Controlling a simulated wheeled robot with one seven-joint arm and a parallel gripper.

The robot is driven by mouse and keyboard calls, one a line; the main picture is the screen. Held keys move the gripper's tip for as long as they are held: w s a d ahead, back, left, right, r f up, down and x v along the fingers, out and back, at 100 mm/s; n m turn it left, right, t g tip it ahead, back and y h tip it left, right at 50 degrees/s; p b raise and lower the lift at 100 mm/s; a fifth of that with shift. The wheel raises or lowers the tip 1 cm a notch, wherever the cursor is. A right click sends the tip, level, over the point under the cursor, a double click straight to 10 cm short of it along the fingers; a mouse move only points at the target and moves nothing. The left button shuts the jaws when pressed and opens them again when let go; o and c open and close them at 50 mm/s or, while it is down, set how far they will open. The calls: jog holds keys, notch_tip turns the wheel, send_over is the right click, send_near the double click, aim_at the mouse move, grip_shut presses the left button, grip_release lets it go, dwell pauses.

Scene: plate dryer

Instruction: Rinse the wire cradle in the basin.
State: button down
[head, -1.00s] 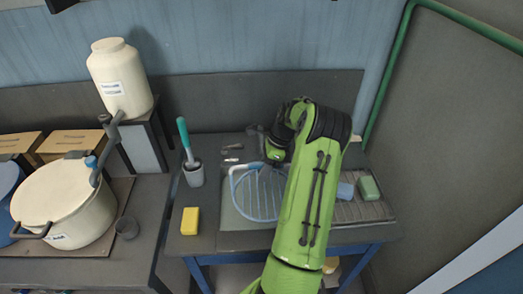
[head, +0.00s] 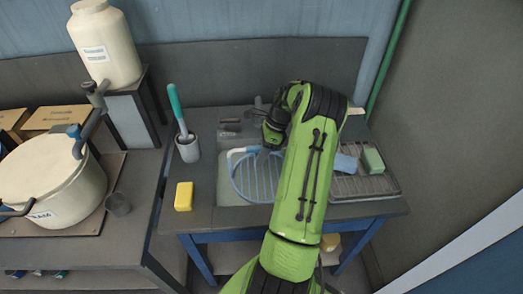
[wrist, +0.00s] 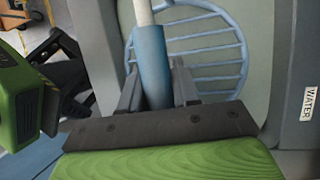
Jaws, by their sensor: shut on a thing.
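The wire cradle (head: 255,182) is a round blue rack with parallel bars. It lies in the grey basin (head: 228,188), and my arm covers its right part in the head view. In the wrist view the cradle (wrist: 205,45) is beyond my fingers. My gripper (wrist: 156,88) is shut on a blue sleeve (wrist: 151,58) around a white tube (wrist: 143,12). The tube crosses in front of the bars; I cannot tell whether it is joined to the cradle. In the head view the white tube (head: 237,151) shows at the basin's back left. No water is visible.
A yellow sponge (head: 184,196) and a brush in a cup (head: 188,148) stand left of the basin. A blue cloth (head: 345,163) and green block (head: 373,161) lie on the ridged drainboard (head: 358,187). A large pot (head: 55,185) is far left. A "WATER" label (wrist: 308,104) is beside the basin.

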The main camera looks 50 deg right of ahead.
jog(key=shift+f+b, duration=1.4)
jog(key=shift+f, duration=2.25)
jog(key=shift+s+d+p, duration=0.55)
jog(key=shift+s+d, duration=0.8)
jog(key=shift+s, duration=0.15)
jog(key=shift+w+a+p, duration=0.3)
jog(key=shift+w+a, duration=1.05)
jog(key=shift+w, duration=0.2)
jog(key=shift+w+a+p, duration=0.3)
jog(key=shift+w+a, duration=1.05)
jog(key=shift+w, duration=0.15)
jog(key=shift+s+d+p, duration=0.2)
jog(key=shift+s+d, duration=1.2)
jog(key=shift+s, duration=0.15)
jog(key=shift+s+d+p, duration=0.2)
jog(key=shift+s+d, duration=1.15)
jog(key=shift+s, duration=0.2)
jog(key=shift+w+a+p, duration=0.25)
jog(key=shift+w+a, duration=1.15)
jog(key=shift+w, duration=0.15)
jog(key=shift+w+a+p, duration=0.25)
jog(key=shift+w+a, duration=1.1)
jog(key=shift+w, duration=0.2)
jog(key=shift+s+d, duration=1.4)
jog(key=shift+s, duration=0.15)
jog(key=shift+r, duration=0.15)
